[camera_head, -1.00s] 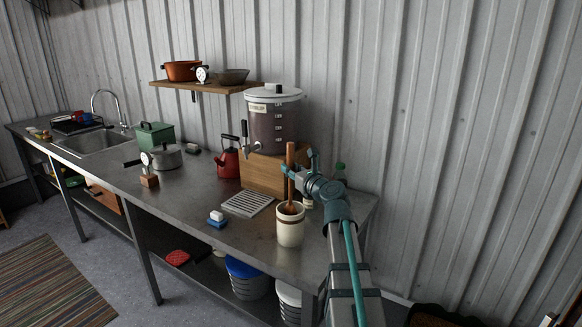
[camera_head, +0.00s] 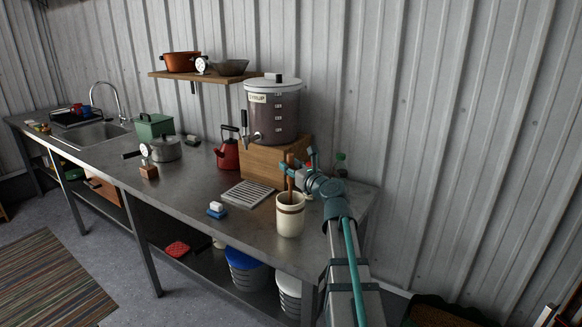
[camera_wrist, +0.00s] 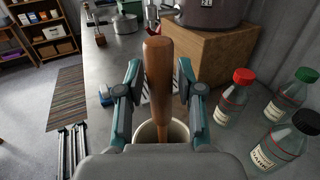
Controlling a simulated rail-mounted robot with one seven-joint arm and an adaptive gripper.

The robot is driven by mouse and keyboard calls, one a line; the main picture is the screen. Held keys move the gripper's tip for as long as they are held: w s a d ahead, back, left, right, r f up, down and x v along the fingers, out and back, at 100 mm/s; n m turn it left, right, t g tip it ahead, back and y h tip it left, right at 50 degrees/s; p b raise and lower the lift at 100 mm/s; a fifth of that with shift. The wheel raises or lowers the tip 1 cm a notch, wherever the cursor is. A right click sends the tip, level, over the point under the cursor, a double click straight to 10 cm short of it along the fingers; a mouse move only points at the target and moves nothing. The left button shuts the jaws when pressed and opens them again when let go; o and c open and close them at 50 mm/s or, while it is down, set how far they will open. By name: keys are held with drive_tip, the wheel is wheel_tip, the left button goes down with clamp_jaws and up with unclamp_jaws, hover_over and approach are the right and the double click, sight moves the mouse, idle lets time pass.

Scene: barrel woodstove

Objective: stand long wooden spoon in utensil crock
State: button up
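The long wooden spoon (camera_head: 289,159) stands nearly upright, with its lower end inside the cream utensil crock (camera_head: 290,222), whose rim hides that end. The crock stands on the metal counter near its right end. My gripper (camera_head: 294,168) is above the crock, around the spoon. In the wrist view the spoon (camera_wrist: 158,82) rises between my two fingers (camera_wrist: 159,88). The fingers are apart, with gaps showing on both sides of the spoon. Part of the crock's rim (camera_wrist: 180,131) shows below them.
A wooden box (camera_head: 262,160) bearing a large lidded dispenser (camera_head: 274,112) stands behind the crock. Several bottles (camera_wrist: 281,146) stand close by on the right in the wrist view. A drain grate (camera_head: 247,193) and a blue-white sponge (camera_head: 217,209) lie left of the crock.

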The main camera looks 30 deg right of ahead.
drive_tip(key=shift+o, duration=0.8)
drive_tip(key=shift+s, duration=0.15)
drive_tip(key=s+d, duration=0.1)
drive_tip(key=s, duration=1)
drive_tip(key=shift+s+d, duration=0.2)
drive_tip(key=shift+s, duration=0.15)
